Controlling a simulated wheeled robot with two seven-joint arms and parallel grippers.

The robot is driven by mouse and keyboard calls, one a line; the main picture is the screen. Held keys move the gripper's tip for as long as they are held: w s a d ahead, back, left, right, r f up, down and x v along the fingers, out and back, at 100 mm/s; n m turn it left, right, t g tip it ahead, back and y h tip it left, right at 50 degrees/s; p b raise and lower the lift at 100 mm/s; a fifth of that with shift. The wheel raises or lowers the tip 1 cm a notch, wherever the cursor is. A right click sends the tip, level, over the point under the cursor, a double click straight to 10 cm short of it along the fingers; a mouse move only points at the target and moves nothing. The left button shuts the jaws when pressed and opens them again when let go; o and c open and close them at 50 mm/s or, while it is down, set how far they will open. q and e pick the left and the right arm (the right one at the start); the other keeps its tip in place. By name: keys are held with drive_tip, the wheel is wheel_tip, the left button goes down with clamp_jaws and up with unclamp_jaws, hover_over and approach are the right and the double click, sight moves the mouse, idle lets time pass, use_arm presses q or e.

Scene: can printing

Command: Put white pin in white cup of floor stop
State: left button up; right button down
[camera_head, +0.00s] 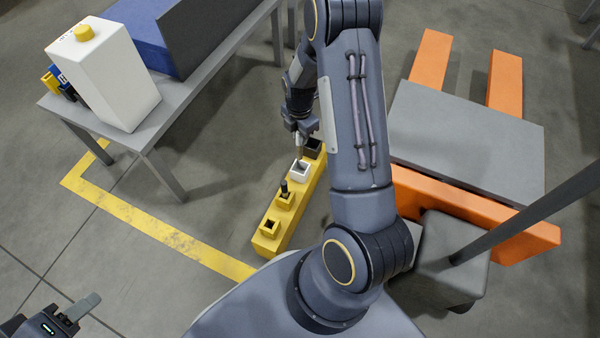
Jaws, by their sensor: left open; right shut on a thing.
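The floor stop is a long yellow block (298,207) on the floor with a row of square cups on top. Its white cup (299,172) lies between a black cup (314,146) at the far end and a yellow cup (284,200). My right gripper (300,136) points down just above the white cup, shut on a thin pale pin (300,153). The pin's lower end is at the white cup's opening; I cannot tell how deep it is. My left gripper (80,312) is open and empty at the lower left, partly cut off by the frame.
A dark pin (284,186) stands in the nearer yellow cup; the nearest yellow cup (269,228) looks empty. A grey table (150,140) with a white box (104,75) and blue bin (142,30) stands left. An orange pallet jack (455,205) stands right.

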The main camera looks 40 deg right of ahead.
sight(300, 154)
wheel_tip(300, 154, down, 10)
drive_tip(key=b, duration=0.4)
drive_tip(key=shift+d, duration=0.1)
drive_tip(key=shift+f+b, duration=0.25)
drive_tip(key=shift+b, duration=0.05)
drive_tip(key=c, duration=1.3)
unclamp_jaws()
drive_tip(key=shift+s, duration=0.1)
drive_tip(key=shift+r, duration=0.2)
